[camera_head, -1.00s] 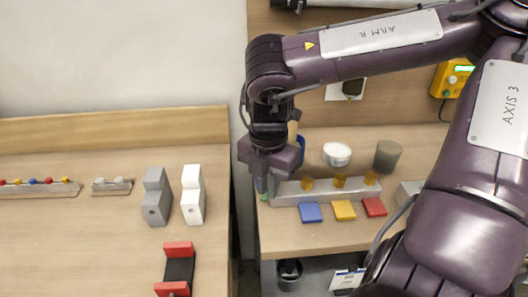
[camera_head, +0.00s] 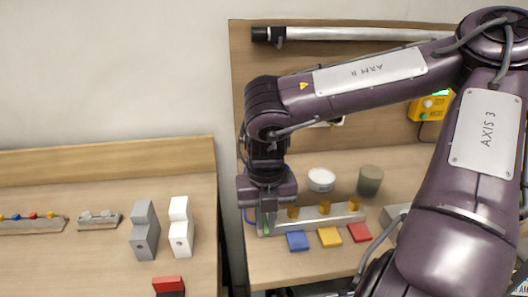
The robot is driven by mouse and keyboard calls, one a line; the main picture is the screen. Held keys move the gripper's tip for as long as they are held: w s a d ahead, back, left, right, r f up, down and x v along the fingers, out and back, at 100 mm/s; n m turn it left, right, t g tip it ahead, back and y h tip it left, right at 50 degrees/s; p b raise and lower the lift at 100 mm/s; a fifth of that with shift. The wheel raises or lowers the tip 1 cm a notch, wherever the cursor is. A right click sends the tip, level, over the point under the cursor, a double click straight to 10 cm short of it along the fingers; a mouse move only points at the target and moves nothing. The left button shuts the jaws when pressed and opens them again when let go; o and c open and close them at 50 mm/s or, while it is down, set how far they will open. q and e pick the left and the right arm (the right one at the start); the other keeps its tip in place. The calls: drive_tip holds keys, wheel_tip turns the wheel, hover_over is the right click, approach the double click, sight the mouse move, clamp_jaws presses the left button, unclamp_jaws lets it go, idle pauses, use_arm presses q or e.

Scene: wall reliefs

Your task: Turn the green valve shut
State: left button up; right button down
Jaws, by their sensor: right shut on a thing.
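My right gripper (camera_head: 267,217) comes down at the left end of a long grey rail (camera_head: 338,219) on the right-hand table. It is shut on the green valve (camera_head: 266,229), of which only a small green part shows between and below the fingers. The rest of the valve is hidden by the gripper, so I cannot tell how far it is turned. Several amber knobs, one here (camera_head: 324,208), stand along the rail to the right of the gripper. My left gripper is not in view.
A blue block (camera_head: 298,241), a yellow block (camera_head: 329,237) and a red block (camera_head: 359,232) lie in front of the rail. A white cup (camera_head: 321,180) and a grey-green cup (camera_head: 370,180) stand behind. A gap separates the left table (camera_head: 70,262).

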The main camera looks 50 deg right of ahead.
sight(266, 225)
drive_tip(key=shift+w, duration=0.1)
idle(0.3)
drive_tip(key=c, duration=1.4)
unclamp_jaws()
drive_tip(key=shift+c, duration=0.2)
wheel_tip(266, 225, up, 8)
